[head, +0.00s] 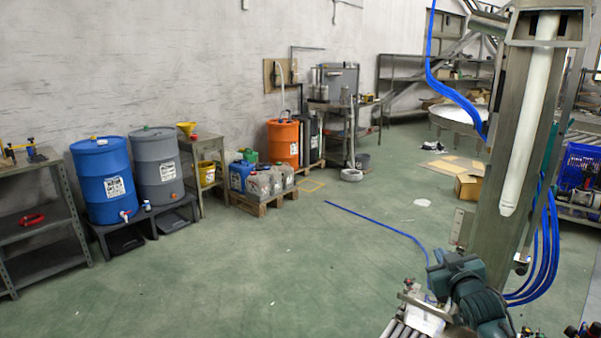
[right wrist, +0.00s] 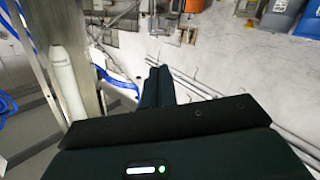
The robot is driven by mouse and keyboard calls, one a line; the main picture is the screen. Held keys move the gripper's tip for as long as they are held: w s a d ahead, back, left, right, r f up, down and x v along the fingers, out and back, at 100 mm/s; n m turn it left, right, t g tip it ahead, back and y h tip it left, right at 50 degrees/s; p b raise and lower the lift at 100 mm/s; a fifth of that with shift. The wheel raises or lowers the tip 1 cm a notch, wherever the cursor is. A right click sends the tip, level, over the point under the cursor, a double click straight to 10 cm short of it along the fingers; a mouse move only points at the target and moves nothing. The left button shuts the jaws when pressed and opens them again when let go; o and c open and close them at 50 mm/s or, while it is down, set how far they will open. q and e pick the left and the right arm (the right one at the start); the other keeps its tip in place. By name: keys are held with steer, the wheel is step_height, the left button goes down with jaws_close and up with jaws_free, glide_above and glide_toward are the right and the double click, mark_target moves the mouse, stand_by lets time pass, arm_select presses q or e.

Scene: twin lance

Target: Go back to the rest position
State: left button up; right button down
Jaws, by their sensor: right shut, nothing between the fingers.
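My right gripper (right wrist: 159,74) shows in the right wrist view as two dark teal fingers side by side, shut with nothing between them. They are in the air, with the pale wall behind them. In the head view a dark teal shape (head: 470,290) stands at the lower right, in front of the foot of a metal post; I cannot tell whether it is part of my right arm. My left gripper is in neither view.
The metal post (head: 497,200) carries a white lance (head: 527,120); the lance also shows in the right wrist view (right wrist: 66,85), left of the fingers. Blue hoses (head: 546,245) hang beside it. Blue (head: 102,180) and grey (head: 158,165) drums line the wall. The green floor (head: 270,270) is mostly clear.

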steer(key=s+a+f+n+g+y, duration=0.1)
steer(key=s+a+f+g, duration=0.1)
steer(key=s+a+f, duration=0.55)
steer(key=s+a+f+g+y, duration=0.15)
steer(key=s+a+f, duration=0.25)
steer(key=s+f, duration=0.55)
steer(key=s+a+f+g+y, duration=0.1)
steer(key=s+a+f, duration=0.1)
steer(key=s, duration=0.8)
steer(key=s+a+f+m+g+y, duration=0.1)
steer(key=s+a, duration=0.4)
steer(key=s, duration=0.5)
steer(key=shift+s+a+f, duration=0.15)
steer(key=shift+f, duration=0.55)
